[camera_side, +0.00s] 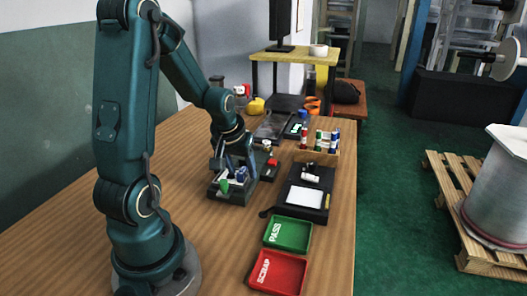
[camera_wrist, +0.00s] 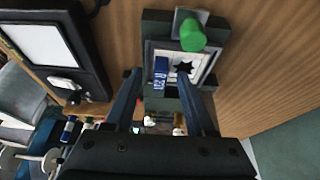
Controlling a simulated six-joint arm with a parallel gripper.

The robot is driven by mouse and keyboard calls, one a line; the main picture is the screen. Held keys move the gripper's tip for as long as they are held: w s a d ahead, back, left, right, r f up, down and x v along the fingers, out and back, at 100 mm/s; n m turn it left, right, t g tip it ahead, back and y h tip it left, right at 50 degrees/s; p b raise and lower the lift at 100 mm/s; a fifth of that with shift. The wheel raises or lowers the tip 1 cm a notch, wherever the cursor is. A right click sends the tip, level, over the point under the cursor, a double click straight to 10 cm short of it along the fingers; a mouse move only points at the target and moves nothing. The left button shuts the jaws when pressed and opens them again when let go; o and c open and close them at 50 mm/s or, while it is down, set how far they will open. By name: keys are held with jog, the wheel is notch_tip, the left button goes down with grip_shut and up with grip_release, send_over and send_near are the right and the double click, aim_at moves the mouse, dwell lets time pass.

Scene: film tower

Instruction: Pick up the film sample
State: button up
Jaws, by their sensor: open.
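In the wrist view a small blue block with white markings (camera_wrist: 160,74), which may be the film sample, stands on a pale plate (camera_wrist: 205,62) with a black star-shaped mark. The plate belongs to a dark fixture (camera_wrist: 158,20) with a green knob (camera_wrist: 192,36). My gripper (camera_wrist: 159,73) is open, with one finger to each side of the blue block; I cannot tell whether either touches it. In the side view my gripper (camera_side: 230,160) is low over the same fixture (camera_side: 236,197), and its fingers partly hide what is there.
A green PASS tray (camera_side: 288,235) and a red SCRAP tray (camera_side: 278,272) lie at the front right. A black device with a white panel (camera_side: 305,196) is right of the fixture. A wooden rack (camera_side: 321,151) holds several small bottles. The left tabletop is bare.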

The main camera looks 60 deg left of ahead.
jog(key=shift+f, duration=0.15)
jog(key=shift+c, duration=0.3)
grip_shut()
